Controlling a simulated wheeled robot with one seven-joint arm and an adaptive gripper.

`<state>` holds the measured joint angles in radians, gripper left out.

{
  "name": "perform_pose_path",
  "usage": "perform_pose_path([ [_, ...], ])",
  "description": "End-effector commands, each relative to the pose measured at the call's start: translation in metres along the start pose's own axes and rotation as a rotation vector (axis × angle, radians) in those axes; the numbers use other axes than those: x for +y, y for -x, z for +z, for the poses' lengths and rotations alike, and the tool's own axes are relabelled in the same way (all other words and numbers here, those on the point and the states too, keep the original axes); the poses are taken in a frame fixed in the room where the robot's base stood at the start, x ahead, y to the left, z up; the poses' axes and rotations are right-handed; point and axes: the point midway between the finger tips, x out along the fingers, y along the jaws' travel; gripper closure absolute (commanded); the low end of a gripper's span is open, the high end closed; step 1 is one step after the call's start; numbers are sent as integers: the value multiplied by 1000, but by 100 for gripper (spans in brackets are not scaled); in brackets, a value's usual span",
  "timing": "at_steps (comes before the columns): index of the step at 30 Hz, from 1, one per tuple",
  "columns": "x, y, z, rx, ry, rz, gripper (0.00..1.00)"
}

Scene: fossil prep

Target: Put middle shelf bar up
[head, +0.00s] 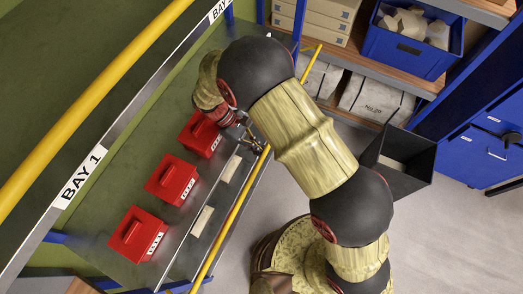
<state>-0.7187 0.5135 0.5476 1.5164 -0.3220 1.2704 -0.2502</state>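A long yellow bar (233,210) runs diagonally along the front of the shelf (105,190) that holds red boxes; this seems to be the middle shelf bar. It lies on the outer side of the shelf's front edge. My gripper (258,145) reaches in from the right, its fingertips at or very close to the upper part of this bar. The fingers are small and partly blended with the bar, so I cannot tell whether they are closed on it. My arm hides part of the bar behind it.
A second yellow bar (75,117) crosses the upper shelf marked BAY 1. Three red boxes (172,180) stand on the shelf near my gripper. A black bin (402,172), a blue crate (413,45) and a blue cabinet (492,143) are at right. Grey floor (450,240) is clear.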

Motion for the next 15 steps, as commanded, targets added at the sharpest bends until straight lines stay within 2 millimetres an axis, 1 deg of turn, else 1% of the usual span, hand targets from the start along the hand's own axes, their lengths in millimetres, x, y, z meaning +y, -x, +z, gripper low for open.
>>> perform_pose_path([
  [1,0,-1,7,-19,1,-3,100],
  [15,0,5,8,-71,1,-3,100],
])
